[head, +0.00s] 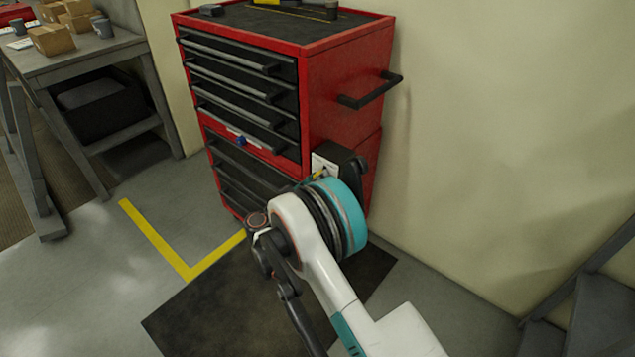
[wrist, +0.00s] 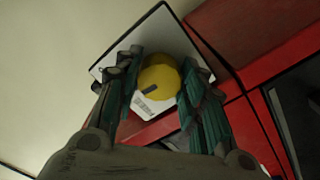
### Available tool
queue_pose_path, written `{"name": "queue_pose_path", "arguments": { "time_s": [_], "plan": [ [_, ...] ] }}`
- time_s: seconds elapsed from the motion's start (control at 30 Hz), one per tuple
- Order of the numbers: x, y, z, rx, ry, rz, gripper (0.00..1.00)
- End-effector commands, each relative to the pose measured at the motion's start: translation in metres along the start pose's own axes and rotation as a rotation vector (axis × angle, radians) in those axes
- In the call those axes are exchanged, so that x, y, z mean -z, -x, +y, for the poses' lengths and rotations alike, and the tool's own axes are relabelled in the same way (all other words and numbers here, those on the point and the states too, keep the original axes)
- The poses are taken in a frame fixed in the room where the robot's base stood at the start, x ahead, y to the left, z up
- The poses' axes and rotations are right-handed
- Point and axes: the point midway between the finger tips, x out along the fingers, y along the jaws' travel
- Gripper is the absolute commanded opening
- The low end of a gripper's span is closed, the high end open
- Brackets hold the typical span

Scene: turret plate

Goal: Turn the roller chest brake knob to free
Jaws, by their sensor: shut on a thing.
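The red roller chest (head: 345,75) stands against the wall, with dark drawers on its front and a black handle on its side. The brake knob (wrist: 159,79) is round and yellow with a dark pointer mark, on a pale plate (wrist: 150,32) on the chest's side. In the wrist view my gripper (wrist: 157,85) has its two fingers on either side of the knob, shut on it. In the head view the pale plate (head: 322,165) shows in part, and my arm hides most of the knob and my fingertips. Small lettering on the plate is too blurred to read.
The black side handle (head: 370,91) juts out above my gripper. A grey workbench (head: 75,58) with boxes and cups stands at the left. A dark mat (head: 215,310) and yellow floor tape (head: 155,240) lie before the chest. Grey steps (head: 590,310) are at lower right.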

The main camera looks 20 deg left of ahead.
Motion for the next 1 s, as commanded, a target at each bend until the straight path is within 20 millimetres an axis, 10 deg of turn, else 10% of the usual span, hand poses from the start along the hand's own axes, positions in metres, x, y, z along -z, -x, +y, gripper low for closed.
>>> {"name": "queue_pose_path", "arguments": {
  "time_s": [1.0],
  "plan": [
    [0.0011,0.0005,0.0010,0.002,0.839,0.001,0.14]
  ]
}}
